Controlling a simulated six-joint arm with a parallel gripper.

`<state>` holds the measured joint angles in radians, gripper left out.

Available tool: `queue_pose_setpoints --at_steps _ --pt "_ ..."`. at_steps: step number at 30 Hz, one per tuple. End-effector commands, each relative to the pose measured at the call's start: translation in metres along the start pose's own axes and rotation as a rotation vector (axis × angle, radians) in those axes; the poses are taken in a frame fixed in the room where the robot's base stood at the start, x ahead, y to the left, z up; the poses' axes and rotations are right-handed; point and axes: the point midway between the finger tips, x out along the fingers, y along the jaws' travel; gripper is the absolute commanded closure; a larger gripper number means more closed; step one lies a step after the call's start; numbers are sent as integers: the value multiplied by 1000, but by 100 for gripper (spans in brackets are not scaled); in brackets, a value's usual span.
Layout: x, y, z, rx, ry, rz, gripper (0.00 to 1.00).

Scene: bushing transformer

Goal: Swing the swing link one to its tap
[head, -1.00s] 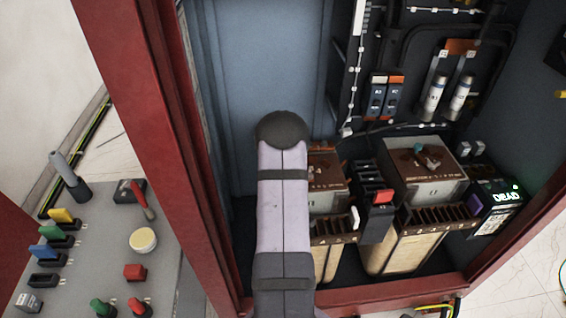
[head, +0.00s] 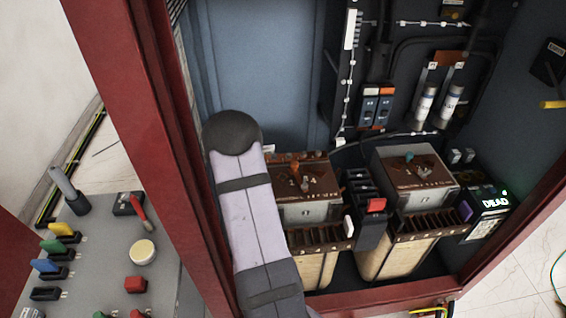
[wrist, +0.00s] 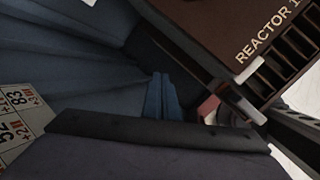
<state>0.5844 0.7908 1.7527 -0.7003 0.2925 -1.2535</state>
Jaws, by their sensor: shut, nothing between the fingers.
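The left brown-topped transformer block (head: 305,208) stands in the cabinet with a row of slots (head: 315,238) along its front. A white-tipped piece (head: 348,227) sits at the right end of that row; it may be swing link one, but I cannot confirm this. In the wrist view, the brown block (wrist: 225,25) reads "REACTOR 1", and a white piece (wrist: 250,70) shows beside its slots. My gripper (wrist: 262,118) is shut and empty, close to this slotted front; contact cannot be told. In the head view my arm hides the gripper.
A dark unit with a red block (head: 376,205) stands between the left transformer and a similar right transformer (head: 415,185). A box reading "DEAD" (head: 492,204) is at right. The red cabinet post (head: 150,130) stands left of my arm, beside a control panel (head: 105,240).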

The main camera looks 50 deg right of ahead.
Motion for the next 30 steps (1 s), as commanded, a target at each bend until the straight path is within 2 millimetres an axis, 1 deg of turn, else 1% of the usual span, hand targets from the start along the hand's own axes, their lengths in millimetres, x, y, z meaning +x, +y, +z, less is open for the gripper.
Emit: queue_pose_setpoints --at_steps 1,3,6,9,12,15,18,22,26,30 --pt "-13 6 14 -18 -53 -40 100" --pt "-30 9 32 -35 -130 -102 100" --pt "-56 13 58 -42 -236 -178 100" --pt "-80 16 78 -38 -327 -237 100" --pt "-101 18 92 -30 -395 -278 100" --pt "-114 18 100 -21 -437 -304 100" --pt "-120 18 104 -16 -457 -316 100" --pt "-121 17 105 -15 -462 -321 100" --pt "-116 16 107 -16 -461 -321 100" --pt "-105 11 113 -16 -460 -324 100"
